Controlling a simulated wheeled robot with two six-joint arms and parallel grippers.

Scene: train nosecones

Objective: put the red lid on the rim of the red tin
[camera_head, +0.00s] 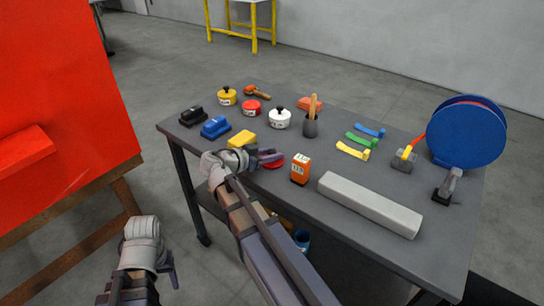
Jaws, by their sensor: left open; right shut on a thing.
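The red tin (251,108), low and with a pale label, stands on the grey table between a yellow tin (226,96) and a white tin (280,119). Those two have lids with black knobs; no knob shows on the red tin. My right gripper (270,157) is over the table's near-left part, nearer me than the red tin. It is shut on the red lid (274,164), which is partly hidden by the fingers. My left gripper (172,267) is open and empty, off the table at the lower left.
Black (192,116) and blue (215,127) blocks and a yellow sponge-like block (241,139) lie left of my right gripper. An orange box (300,169), a long grey bar (370,203) and a dark cup (310,126) stand to the right. A red board (60,120) stands left.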

